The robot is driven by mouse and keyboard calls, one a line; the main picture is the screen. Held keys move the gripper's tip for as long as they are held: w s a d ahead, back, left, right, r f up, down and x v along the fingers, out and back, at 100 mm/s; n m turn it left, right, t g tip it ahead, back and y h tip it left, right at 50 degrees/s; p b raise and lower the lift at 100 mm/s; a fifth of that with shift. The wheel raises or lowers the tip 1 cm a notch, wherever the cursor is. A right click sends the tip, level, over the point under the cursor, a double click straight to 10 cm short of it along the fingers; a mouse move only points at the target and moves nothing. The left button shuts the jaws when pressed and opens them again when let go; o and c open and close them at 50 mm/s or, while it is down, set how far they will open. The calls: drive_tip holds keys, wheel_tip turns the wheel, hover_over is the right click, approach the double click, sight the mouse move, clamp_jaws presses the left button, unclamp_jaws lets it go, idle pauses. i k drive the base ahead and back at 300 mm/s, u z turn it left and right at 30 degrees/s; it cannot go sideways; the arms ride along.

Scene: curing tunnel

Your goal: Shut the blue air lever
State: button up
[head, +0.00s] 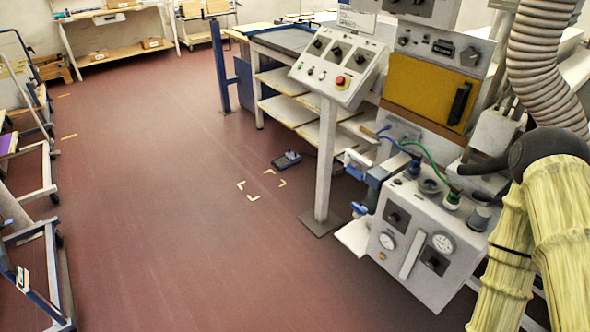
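Blue fittings (375,176) sit at the left side of a grey box-shaped unit (405,262) with gauges. One of them may be the air lever, but its handle and position are too small to tell. A blue hose (393,141) curves just above, beside a green hose (432,163) that runs down to the unit's top. A lower blue piece (360,208) shows at the unit's left edge. My gripper is not in view. A yellow-sleeved arm section with a dark joint, apparently mine, fills the right edge, apart from the blue fittings.
A sloped control panel (338,68) with a red button stands on a post (326,160) left of the unit. A yellow door (428,92) and a ribbed duct (540,70) are behind. Open red floor (170,200) spreads left.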

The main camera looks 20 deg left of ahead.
sight(352, 170)
drive_tip(key=u, duration=0.6)
drive_tip(key=i, duration=0.7)
drive_tip(key=u, duration=0.55)
